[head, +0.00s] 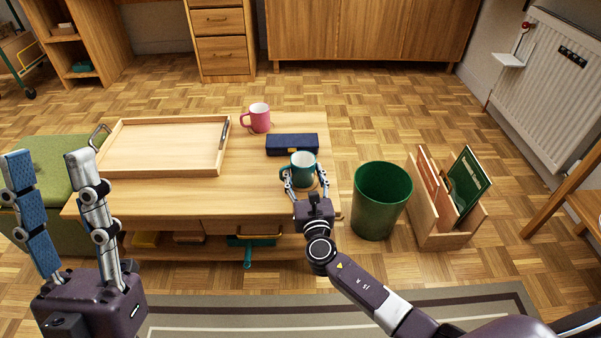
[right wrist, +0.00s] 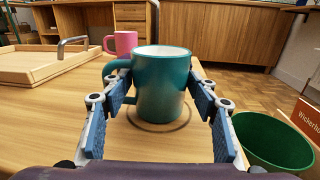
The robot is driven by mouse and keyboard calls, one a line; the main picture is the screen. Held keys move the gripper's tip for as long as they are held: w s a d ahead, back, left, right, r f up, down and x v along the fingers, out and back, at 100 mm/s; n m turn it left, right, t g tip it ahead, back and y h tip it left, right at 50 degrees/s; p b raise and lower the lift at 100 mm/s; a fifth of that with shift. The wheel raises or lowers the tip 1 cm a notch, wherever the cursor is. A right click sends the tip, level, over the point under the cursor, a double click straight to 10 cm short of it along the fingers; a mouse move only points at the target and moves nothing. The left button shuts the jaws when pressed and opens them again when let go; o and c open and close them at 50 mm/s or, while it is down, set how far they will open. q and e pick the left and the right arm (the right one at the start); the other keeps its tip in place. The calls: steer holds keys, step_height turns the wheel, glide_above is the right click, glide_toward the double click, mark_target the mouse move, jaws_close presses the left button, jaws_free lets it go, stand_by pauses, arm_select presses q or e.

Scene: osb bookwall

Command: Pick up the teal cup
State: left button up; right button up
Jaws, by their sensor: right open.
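The teal cup (head: 303,168) stands upright on the right front part of the low wooden table (head: 190,201). In the right wrist view the teal cup (right wrist: 162,84) is between the fingers of my right gripper (right wrist: 163,108), its handle to the left beside the left finger. My right gripper (head: 305,188) is open around the cup; in the head view the fingers reach along its sides. I cannot tell whether the pads touch it. My left gripper (head: 48,168) is open and empty, at the left front of the head view.
A dark blue case (head: 292,144) lies just behind the cup. A pink mug (head: 259,117) and a wooden tray (head: 163,172) stand farther back and left. A green bin (head: 381,200) and a wooden file holder (head: 432,229) stand right of the table.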

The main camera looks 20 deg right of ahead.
steer(key=c, duration=1)
steer(key=shift+r, duration=0.1)
